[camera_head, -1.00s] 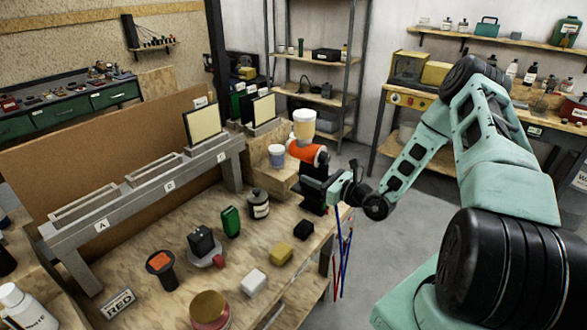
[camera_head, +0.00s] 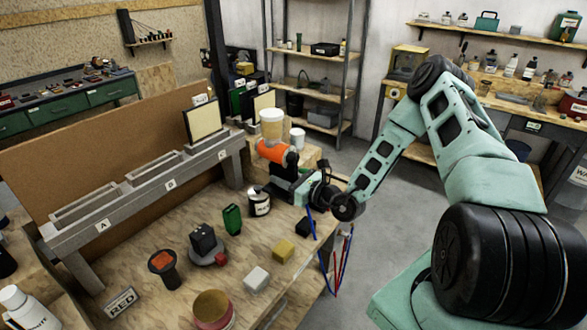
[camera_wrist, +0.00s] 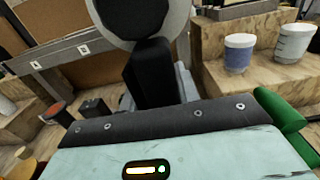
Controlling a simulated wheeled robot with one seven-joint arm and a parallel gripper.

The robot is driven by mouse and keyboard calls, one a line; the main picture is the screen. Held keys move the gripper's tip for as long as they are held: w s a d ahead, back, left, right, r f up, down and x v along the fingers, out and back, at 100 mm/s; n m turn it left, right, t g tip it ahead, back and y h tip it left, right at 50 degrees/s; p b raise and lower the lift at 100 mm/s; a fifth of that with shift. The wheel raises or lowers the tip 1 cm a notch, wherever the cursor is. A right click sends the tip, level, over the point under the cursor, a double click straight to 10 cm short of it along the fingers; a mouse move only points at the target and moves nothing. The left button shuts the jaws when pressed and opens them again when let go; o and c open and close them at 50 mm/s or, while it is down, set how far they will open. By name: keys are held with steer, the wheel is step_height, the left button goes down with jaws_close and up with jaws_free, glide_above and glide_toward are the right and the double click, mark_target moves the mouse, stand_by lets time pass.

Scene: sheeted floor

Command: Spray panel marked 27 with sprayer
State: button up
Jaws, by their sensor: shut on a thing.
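The sprayer (camera_head: 274,150) has an orange body, a dark handle and a pale cup on top. My gripper (camera_head: 292,184) is shut on its handle and holds it upright above the right end of the bench. In the wrist view the dark handle (camera_wrist: 150,75) stands between the jaws, which are mostly hidden. A cream panel (camera_head: 204,122) in a dark frame stands upright in the grey rack, left of the sprayer and apart from it. Another cream panel (camera_head: 262,103) stands behind, partly hidden by the sprayer. The small tags on top are too small to read.
The grey rack (camera_head: 128,190) carries letter plates and empty slots at left. A dark-labelled jar (camera_head: 259,203), green can (camera_head: 232,219) and yellow block (camera_head: 283,250) stand on the bench. Cups (camera_wrist: 240,52) stand on a wooden step to the right in the wrist view.

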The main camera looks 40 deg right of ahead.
steer(key=s+a+p, duration=0.3)
steer(key=s+a, duration=0.1)
steer(key=a, duration=0.8)
steer(key=shift+s+a, duration=0.3)
steer(key=shift+a, duration=0.05)
jaws_close()
steer(key=w+d, duration=0.3)
steer(key=d, duration=0.6)
steer(key=w+d, duration=0.4)
steer(key=d, duration=0.6)
step_height(320, 180, up, 4)
steer(key=p, duration=0.3)
steer(key=shift+s+a+p, duration=1.55)
steer(key=shift+s+a, duration=0.2)
steer(key=shift+a, duration=3)
steer(key=shift+s+a+p, duration=1.5)
steer(key=shift+s+a, duration=0.25)
steer(key=shift+a, duration=3)
steer(key=w+d+r, duration=0.2)
steer(key=w+d, duration=0.1)
steer(key=d, duration=0.6)
steer(key=w+d+r+b, duration=0.1)
steer(key=w+d, duration=0.3)
steer(key=d, duration=0.6)
steer(key=shift+r, duration=0.55)
